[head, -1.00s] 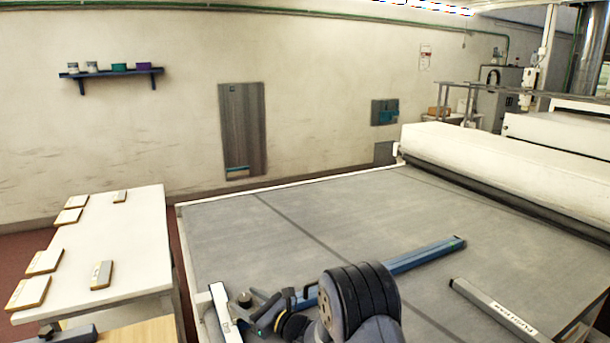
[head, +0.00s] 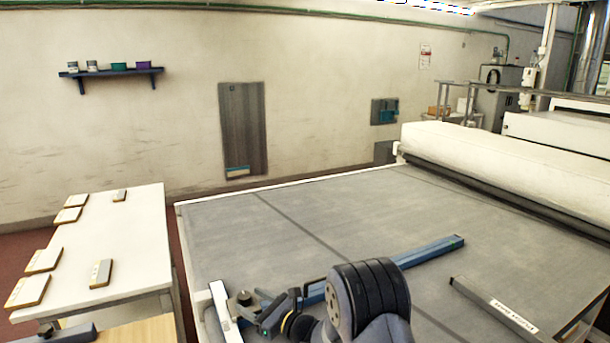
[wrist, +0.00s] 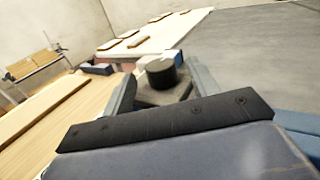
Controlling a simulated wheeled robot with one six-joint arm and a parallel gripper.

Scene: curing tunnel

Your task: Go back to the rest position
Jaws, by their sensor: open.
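My gripper (wrist: 160,72) shows in the wrist view with its two grey fingers apart, so it is open. A black round knob on a grey base (wrist: 161,74) appears between the fingers; I cannot tell whether they touch it. In the head view my dark arm stands at the bottom centre, over the near edge of the grey belt (head: 300,215). The knob (head: 244,298) shows to the left of the arm, beside a white upright strip (head: 220,306). The fingers are hard to make out in the head view.
A blue bar (head: 425,251) lies across the belt behind my arm. A grey labelled bar (head: 492,306) lies at the right. A white table (head: 125,225) with several flat blocks stands left. A white roller cover (head: 490,170) spans the belt's far right. The belt's middle is clear.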

